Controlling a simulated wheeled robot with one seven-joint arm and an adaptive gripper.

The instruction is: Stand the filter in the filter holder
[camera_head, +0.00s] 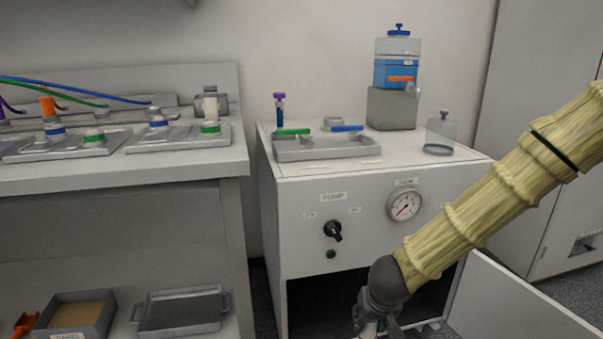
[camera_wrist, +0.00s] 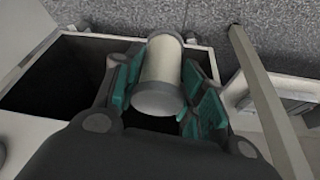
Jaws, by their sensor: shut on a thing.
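My gripper (camera_wrist: 166,88) is shut on the filter, a pale cylinder (camera_wrist: 160,62) with grey end caps, between its green-padded fingers in the wrist view. In the head view my gripper (camera_head: 378,322) is low at the bottom edge, in front of the cabinet's dark opening, and only a small pale part of the filter shows there. I cannot tell for sure which thing is the filter holder. A small grey ring-like piece (camera_head: 333,122) is on the cabinet top, and a grey block (camera_head: 225,104) with a pale cylinder in it stands on the left bench.
The pump cabinet (camera_head: 300,215) has its door (camera_head: 515,305) open at lower right. On its top are a grey tray (camera_head: 325,152), a clear bell jar (camera_head: 440,135) and a blue-filled container (camera_head: 397,65) on a block. The cabinet top's front strip is mostly clear.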

